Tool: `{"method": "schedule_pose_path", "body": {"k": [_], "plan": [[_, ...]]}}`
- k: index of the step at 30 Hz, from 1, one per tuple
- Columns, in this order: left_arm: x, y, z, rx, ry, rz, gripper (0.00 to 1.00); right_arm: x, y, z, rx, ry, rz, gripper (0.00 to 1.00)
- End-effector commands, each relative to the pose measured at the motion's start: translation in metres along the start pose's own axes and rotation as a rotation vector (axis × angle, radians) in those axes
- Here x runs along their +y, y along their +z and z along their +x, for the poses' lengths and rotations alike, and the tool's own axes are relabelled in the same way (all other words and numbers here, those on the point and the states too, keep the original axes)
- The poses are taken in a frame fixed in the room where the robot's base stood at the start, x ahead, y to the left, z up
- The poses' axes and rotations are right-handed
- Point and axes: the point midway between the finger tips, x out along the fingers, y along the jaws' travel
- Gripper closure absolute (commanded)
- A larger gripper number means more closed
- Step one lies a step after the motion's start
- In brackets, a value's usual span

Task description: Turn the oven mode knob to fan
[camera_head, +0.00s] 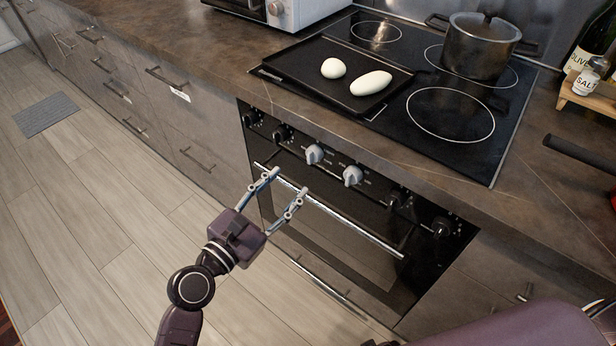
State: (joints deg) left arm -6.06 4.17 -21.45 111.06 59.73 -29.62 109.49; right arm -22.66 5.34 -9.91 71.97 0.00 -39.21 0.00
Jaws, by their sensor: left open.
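The oven (330,240) has a black front panel with a row of several knobs. Two are light grey, a left grey knob (314,154) and a right grey knob (352,175); the others are black, such as one at the left end (252,118) and one at the right end (440,227). The markings are too small to read, so I cannot tell which is the mode knob or where fan is. My left gripper (289,181) is open and empty, with its fingers in front of the oven door handle, below and left of the grey knobs. My right gripper is out of view.
The oven door handle (345,220) runs below the knobs. Above, a black tray (300,68) with two white oval items and a lidded pot (480,48) stand on the cooktop (470,135). Drawers (190,130) line the left. The floor (110,220) there is clear apart from a grey mat (46,114).

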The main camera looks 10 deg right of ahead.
Motion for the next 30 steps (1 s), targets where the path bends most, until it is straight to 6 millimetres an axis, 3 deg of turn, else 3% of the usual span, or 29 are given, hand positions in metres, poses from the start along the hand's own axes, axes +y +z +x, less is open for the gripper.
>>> {"method": "schedule_pose_path", "body": {"k": [5,18,30], "plan": [[-0.002,0.021,0.007,-0.054,-0.011,-0.067,0.56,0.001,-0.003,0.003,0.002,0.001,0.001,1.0],[-0.003,0.023,0.07,-0.05,-0.011,-0.066,0.56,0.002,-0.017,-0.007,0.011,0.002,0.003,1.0],[-0.003,0.023,0.077,-0.049,-0.01,-0.065,0.58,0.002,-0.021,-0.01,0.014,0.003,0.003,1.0]]}}
